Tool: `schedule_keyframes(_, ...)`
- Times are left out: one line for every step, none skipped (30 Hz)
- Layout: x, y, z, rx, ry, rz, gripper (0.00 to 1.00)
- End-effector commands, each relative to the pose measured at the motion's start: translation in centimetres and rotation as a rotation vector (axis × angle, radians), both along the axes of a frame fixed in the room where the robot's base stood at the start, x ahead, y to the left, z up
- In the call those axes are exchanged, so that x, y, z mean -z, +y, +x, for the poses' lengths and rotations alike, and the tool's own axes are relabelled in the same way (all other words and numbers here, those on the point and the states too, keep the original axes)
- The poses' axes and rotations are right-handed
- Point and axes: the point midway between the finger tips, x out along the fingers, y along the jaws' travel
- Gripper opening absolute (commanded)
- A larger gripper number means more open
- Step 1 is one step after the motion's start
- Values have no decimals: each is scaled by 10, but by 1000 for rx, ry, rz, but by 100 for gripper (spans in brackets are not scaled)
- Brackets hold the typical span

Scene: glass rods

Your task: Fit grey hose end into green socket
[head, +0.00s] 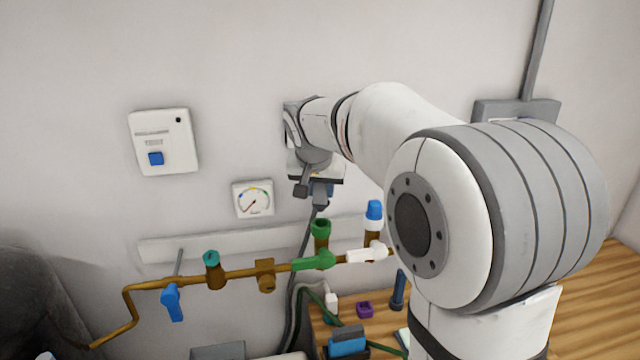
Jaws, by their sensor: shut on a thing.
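The green socket (321,228) stands upright on the brass pipe, with its opening facing up. My gripper (312,192) is just above it, pointing down, and is shut on the grey hose end (320,201). The hose end is above the socket's rim and looks slightly apart from it. My arm covers part of the wall on the right, and the fingertips are small and partly hidden in this view.
A gauge (254,200) and a white box (163,142) are on the wall. Small items lie on the wooden bench (590,300).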

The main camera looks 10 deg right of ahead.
Motion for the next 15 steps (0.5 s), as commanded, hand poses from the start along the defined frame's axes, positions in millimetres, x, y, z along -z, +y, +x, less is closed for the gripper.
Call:
schedule_keyframes(9, -1, 0, 1, 0, 0, 1)
schedule_keyframes(12, -1, 0, 1, 0, 0, 1)
schedule_keyframes(17, -1, 0, 2, 0, -1, 1)
schedule_keyframes(20, -1, 0, 3, 0, -1, 1)
schedule_keyframes(23, -2, 0, 3, 0, -1, 1)
schedule_keyframes(27, -2, 0, 3, 0, -1, 1)
schedule_keyframes(30, -2, 0, 3, 0, -1, 1)
schedule_keyframes(32, -2, 0, 4, 0, 0, 1)
schedule_keyframes(35, -2, 0, 4, 0, 0, 1)
schedule_keyframes(36, -2, 0, 4, 0, 0, 1)
schedule_keyframes(37, -2, 0, 4, 0, 0, 1)
schedule_keyframes(38, -2, 0, 4, 0, 0, 1)
schedule_keyframes(39, -2, 0, 4, 0, 0, 1)
schedule_keyframes(39, -3, 0, 4, -1, 0, 1)
schedule_keyframes(39, -3, 0, 4, -1, 0, 1)
